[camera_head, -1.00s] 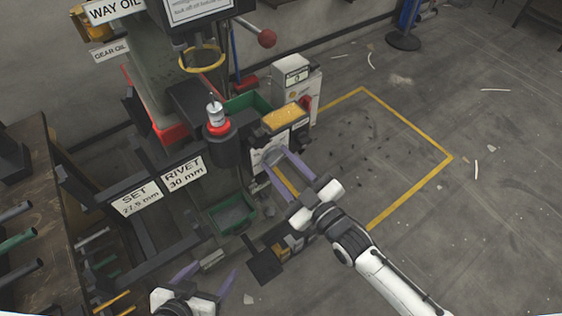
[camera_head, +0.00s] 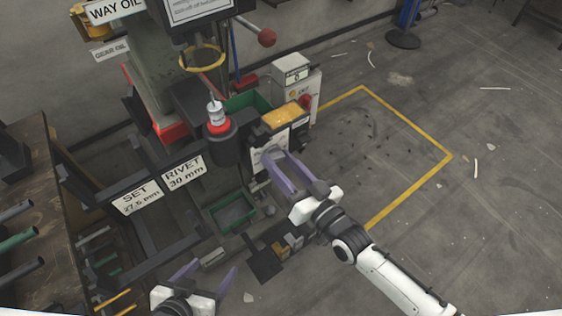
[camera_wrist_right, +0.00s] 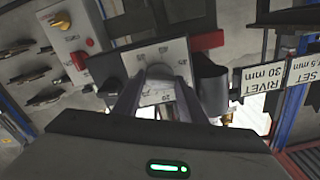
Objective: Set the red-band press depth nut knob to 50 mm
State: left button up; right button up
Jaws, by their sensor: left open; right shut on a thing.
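The press with the red band (camera_head: 218,127) stands left of centre in the head view. A white dial plate (camera_head: 257,163) is on its front, and the grey depth nut knob (camera_head: 268,154) sits on it, partly hidden by my fingers. My right gripper (camera_head: 277,160) is shut on the knob. In the right wrist view the grey knob (camera_wrist_right: 158,72) is between the purple fingertips of my right gripper (camera_wrist_right: 157,86), with the white dial plate (camera_wrist_right: 157,98) behind. The dial marks are too small to read. My left gripper (camera_head: 207,278) is open and empty, low in the head view.
Signs reading SET (camera_head: 137,197), about 27.5 mm, and RIVET 30 mm (camera_head: 185,173) hang beside the press. A green bin (camera_head: 216,227) is below, and a control box (camera_head: 297,80) stands behind. A workbench (camera_head: 45,215) is at left. The yellow-lined floor at right is clear.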

jog(key=shift+f+m, duration=0.1)
jog(key=shift+m, duration=0.4)
jog(key=o, duration=1.1)
jog(key=shift+c, duration=0.2)
jog(key=v, duration=1)
jog(key=shift+s, duration=0.15)
jog(key=s+d+f+g+h, duration=0.6)
jog(key=s+d+f+h, duration=0.2)
jog(key=s+d+f, duration=0.3)
notch_tip(320, 180, down, 4)
jog(key=shift+s+r, duration=0.15)
jog(key=shift+s, duration=0.7)
